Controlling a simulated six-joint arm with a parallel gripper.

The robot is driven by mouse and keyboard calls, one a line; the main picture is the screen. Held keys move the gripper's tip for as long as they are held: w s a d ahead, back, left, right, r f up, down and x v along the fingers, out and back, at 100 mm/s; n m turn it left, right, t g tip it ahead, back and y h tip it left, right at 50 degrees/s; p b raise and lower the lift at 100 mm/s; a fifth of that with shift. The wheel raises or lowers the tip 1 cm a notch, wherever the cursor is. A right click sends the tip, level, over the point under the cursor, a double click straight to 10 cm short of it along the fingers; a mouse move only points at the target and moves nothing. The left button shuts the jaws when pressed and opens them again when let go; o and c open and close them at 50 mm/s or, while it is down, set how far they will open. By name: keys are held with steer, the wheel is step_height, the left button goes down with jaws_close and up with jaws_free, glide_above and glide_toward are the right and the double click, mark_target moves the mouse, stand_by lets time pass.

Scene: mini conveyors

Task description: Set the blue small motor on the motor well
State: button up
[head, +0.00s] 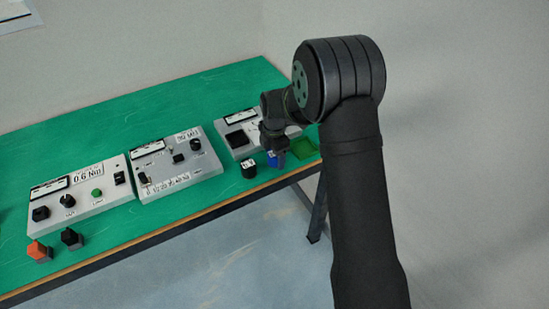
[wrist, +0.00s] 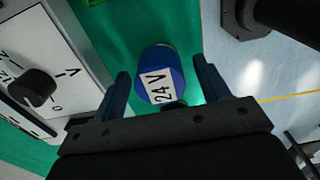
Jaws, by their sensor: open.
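The blue small motor (wrist: 158,60) is a short blue cylinder with a white "24 V" label. It stands on the green table close to a panel's front edge. In the head view only a bit of its blue body (head: 272,162) shows below my gripper (head: 279,152). In the wrist view my gripper (wrist: 161,68) is open, with one finger on each side of the motor and visible gaps to both. A green square piece (head: 304,148) lies just right of the gripper. The right-hand panel (head: 228,128) has a dark square area. I cannot tell which is the motor well.
A black cylinder with a white label (head: 248,168) stands left of the blue motor. The middle panel (head: 180,180) and left panel (head: 98,206) carry knobs. An orange block (head: 39,251) and a black block (head: 71,239) sit near the table's front edge.

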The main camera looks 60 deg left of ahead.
steer(key=c, duration=1.3)
steer(key=shift+r, duration=0.1)
